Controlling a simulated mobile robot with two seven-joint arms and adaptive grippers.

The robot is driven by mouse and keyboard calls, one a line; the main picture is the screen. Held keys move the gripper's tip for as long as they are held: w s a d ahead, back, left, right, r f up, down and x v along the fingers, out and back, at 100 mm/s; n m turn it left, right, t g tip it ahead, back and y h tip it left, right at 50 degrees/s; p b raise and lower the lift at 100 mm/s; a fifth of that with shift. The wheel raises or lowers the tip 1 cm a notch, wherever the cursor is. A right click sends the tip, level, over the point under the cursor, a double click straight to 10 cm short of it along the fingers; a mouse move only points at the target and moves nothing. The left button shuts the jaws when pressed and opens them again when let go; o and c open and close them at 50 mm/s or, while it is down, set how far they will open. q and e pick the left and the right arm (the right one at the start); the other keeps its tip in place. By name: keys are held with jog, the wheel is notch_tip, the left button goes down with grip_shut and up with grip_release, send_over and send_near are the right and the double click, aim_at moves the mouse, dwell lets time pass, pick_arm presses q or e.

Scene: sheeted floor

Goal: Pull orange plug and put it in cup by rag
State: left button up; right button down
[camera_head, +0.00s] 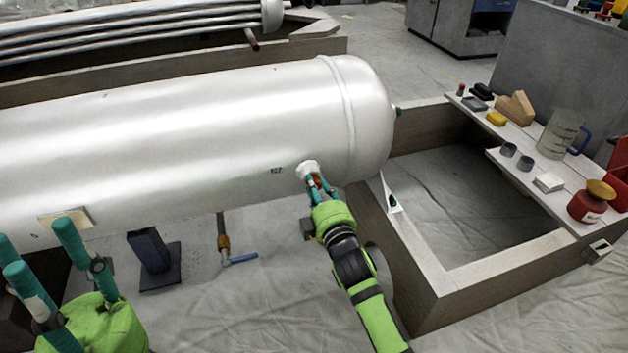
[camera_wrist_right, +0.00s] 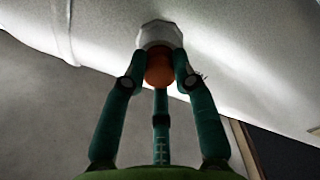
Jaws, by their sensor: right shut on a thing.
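The orange plug (camera_wrist_right: 160,68) sits at the mouth of a white fitting (camera_wrist_right: 159,36) on the underside of the white tank (camera_head: 200,125). In the head view the fitting (camera_head: 308,168) is near the tank's right end. My right gripper (camera_head: 315,182) is shut on the plug, its fingers around it; the plug is mostly hidden there. Two small grey cups (camera_head: 508,149) (camera_head: 525,163) stand on the right-hand shelf. A small white folded thing (camera_head: 548,183), perhaps the rag, lies beside them. My left gripper (camera_head: 40,255) is open and empty at lower left.
The shelf (camera_head: 517,140) also holds a large mug (camera_head: 560,134) with a blue handle, a red jar (camera_head: 590,203), a wooden block (camera_head: 515,107) and a yellow item (camera_head: 496,118). A low wall (camera_head: 420,265) stands between tank and shelf. A blue-handled valve (camera_head: 240,258) is below the tank.

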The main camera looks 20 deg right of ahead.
jog(key=shift+s, duration=0.15)
jog(key=shift+s+p, duration=1.3)
jog(key=shift+s, duration=0.95)
jog(key=shift+s, duration=0.1)
jog(key=shift+s+d+p, duration=0.15)
jog(key=shift+s+p, duration=0.8)
jog(key=shift+s, duration=1.05)
